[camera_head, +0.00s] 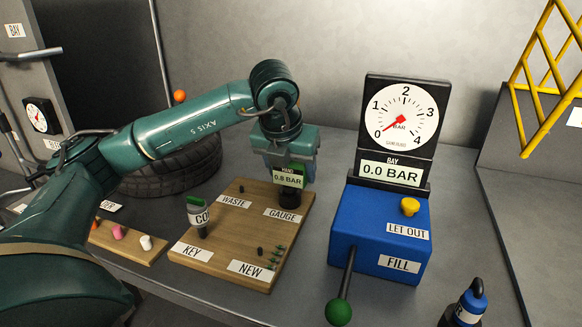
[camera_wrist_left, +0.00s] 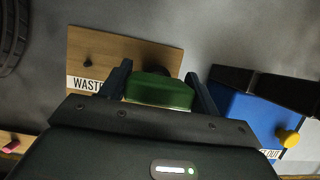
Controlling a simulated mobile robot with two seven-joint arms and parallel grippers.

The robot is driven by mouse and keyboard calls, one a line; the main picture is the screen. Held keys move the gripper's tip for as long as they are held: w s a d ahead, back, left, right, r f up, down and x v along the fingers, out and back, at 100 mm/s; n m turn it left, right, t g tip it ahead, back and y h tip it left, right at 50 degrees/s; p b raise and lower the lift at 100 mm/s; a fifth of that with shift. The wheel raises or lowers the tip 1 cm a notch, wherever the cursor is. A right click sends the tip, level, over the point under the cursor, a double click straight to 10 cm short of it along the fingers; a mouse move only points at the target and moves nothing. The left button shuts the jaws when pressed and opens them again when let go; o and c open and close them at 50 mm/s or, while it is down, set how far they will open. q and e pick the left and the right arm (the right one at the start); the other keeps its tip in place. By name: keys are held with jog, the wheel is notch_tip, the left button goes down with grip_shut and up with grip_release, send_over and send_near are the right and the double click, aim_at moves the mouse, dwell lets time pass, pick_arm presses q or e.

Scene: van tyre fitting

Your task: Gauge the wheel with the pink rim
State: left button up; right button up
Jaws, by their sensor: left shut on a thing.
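My left gripper (camera_head: 291,160) is shut on the green hand gauge (camera_head: 289,179), whose small display seems to read 0.8 BAR. The gauge is upright at the GAUGE spot of the wooden board (camera_head: 222,222); its dark lower end is at the board, and I cannot tell whether it touches. In the left wrist view the green gauge top (camera_wrist_left: 160,90) sits between the two fingers of the gripper (camera_wrist_left: 160,78). A dark tyre (camera_head: 180,168) lies behind my left arm, its rim hidden. No pink rim shows. My right gripper is out of view.
A blue bay unit (camera_head: 345,240) with dial, FILL lever (camera_head: 339,310) and yellow LET OUT button (camera_head: 410,206) stands to the right, reading 0.0 BAR. A green-topped KEY tool (camera_head: 199,215) stands on the board. Coloured caps (camera_head: 118,232) sit on a strip at left.

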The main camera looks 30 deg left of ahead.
pick_arm(q)
jog(key=shift+f, duration=0.15)
jog(key=o, duration=1.1)
jog(key=v, duration=1.3)
jog(key=shift+s+p, duration=0.1)
jog(key=shift+p, duration=0.3)
